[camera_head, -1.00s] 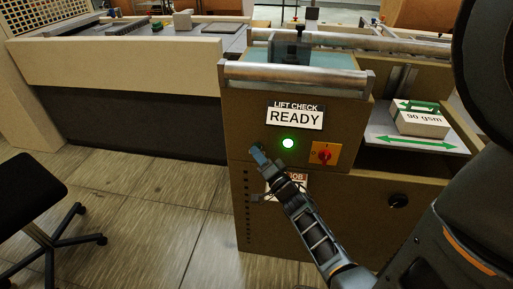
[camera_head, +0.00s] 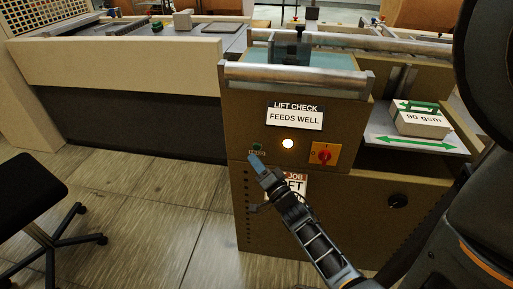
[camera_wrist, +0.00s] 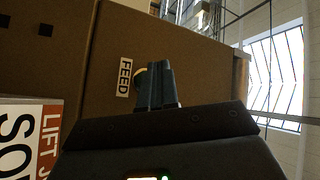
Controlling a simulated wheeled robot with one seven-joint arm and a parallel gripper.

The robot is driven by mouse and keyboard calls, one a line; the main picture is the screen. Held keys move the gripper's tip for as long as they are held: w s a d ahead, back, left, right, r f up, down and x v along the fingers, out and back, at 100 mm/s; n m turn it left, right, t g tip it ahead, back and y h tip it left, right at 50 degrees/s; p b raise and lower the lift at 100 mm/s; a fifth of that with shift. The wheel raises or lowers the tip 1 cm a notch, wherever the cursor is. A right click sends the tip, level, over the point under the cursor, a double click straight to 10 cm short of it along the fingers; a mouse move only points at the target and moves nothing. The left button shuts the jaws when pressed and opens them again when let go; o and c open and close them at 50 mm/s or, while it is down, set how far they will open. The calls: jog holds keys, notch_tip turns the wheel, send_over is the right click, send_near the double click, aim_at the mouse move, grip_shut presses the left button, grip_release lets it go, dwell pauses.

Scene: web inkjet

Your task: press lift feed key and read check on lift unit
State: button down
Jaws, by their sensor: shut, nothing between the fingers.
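The lift unit (camera_head: 240,120) is a brown cabinet with a metal roller along its top. Its LIFT CHECK display (camera_head: 295,117) reads "FEEDS WELL", and the round lamp (camera_head: 288,144) below glows pale white. The green feed key (camera_head: 257,147) sits at the left of the front, above a small label. In the wrist view the FEED label (camera_wrist: 125,77) shows beside the key, which is mostly hidden behind my fingers. My gripper (camera_head: 254,160) is shut and empty, its tips just below the key. I cannot tell whether they touch it.
A red rotary switch on a yellow plate (camera_head: 323,154) is right of the lamp. A job card (camera_head: 297,183) is partly behind my arm. A "90 gsm" paper stack (camera_head: 421,119) lies on the right shelf. A black stool (camera_head: 30,195) stands at lower left; the floor between is clear.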

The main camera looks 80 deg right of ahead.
jog(key=shift+s+a, duration=0.15)
jog(key=shift+a, duration=1.45)
jog(key=s+a+r+n+y, duration=0.1)
jog(key=s+a+n+y, duration=0.15)
jog(key=a, duration=0.45)
jog(key=s+a+r+n+t+y, duration=0.1)
jog(key=a+n+y, duration=0.1)
jog(key=a+n, duration=0.35)
jog(key=s+a+r+n+y, duration=0.2)
jog(key=a, duration=0.7)
jog(key=s+a+r+n+g+y, duration=0.1)
jog(key=s+a+r+n+y, duration=0.6)
jog(key=a+r, duration=0.5)
jog(key=s+n, duration=0.2)
jog(key=shift+s+n+g, duration=0.3)
jog(key=shift+n+g, duration=0.1)
jog(key=shift+a+f, duration=0.1)
